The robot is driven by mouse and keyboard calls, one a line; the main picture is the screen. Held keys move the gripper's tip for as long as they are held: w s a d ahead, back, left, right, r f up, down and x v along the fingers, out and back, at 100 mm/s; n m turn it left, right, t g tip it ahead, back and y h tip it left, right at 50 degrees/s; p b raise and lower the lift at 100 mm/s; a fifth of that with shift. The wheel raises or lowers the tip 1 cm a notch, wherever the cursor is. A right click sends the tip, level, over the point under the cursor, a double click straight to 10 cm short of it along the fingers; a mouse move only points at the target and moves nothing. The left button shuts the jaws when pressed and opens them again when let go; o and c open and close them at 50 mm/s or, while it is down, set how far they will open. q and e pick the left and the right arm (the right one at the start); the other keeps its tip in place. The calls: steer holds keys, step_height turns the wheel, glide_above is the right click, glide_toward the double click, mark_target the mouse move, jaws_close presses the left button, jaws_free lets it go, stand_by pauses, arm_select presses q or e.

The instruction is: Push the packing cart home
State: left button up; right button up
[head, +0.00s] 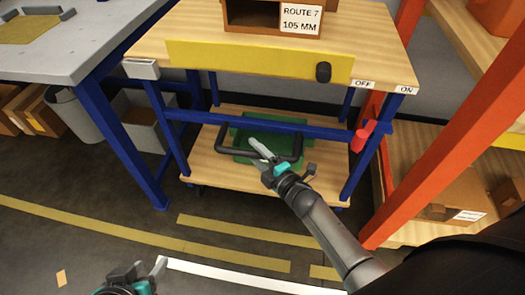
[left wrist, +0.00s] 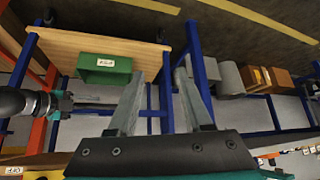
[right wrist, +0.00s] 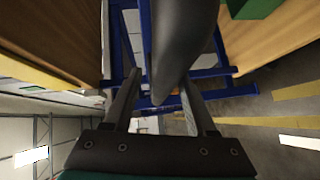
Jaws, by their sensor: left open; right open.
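The packing cart has a wooden top (head: 150,45), blue legs and a wooden lower shelf (head: 215,172). Its dark push handle (head: 222,140) sticks out in front below the blue crossbar. My right gripper (head: 262,150) is at the handle in the head view, open. In the right wrist view a thick dark bar (right wrist: 180,45) lies between its open fingers; contact cannot be told. My left gripper (head: 145,272) is low at the bottom left of the head view, apart from the cart. Its open, empty fingers show in the left wrist view (left wrist: 160,78).
A green box (left wrist: 104,68) sits on the lower shelf. A red lever (head: 361,137) is by the OFF and ON labels. A grey bench (head: 75,45) and bin (head: 80,120) stand left, an orange rack (head: 410,150) right. Yellow and white lines (head: 240,275) mark the floor.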

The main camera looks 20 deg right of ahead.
steer(key=shift+s, duration=0.4)
steer(key=p+v, duration=0.2)
steer(key=v, duration=0.2)
steer(key=shift+s+d+r, duration=0.1)
steer(key=shift+s+r, duration=0.05)
steer(key=shift+s, duration=0.15)
arm_select(q)
steer(key=s+a+f+g+y+p, duration=0.1)
steer(key=s+a+f+g+p, duration=0.2)
steer(key=f, duration=0.4)
steer(key=shift+g, duration=0.3)
arm_select(e)
steer(key=v, duration=0.9)
steer(key=shift+s, duration=0.35)
steer(key=shift+d, duration=0.1)
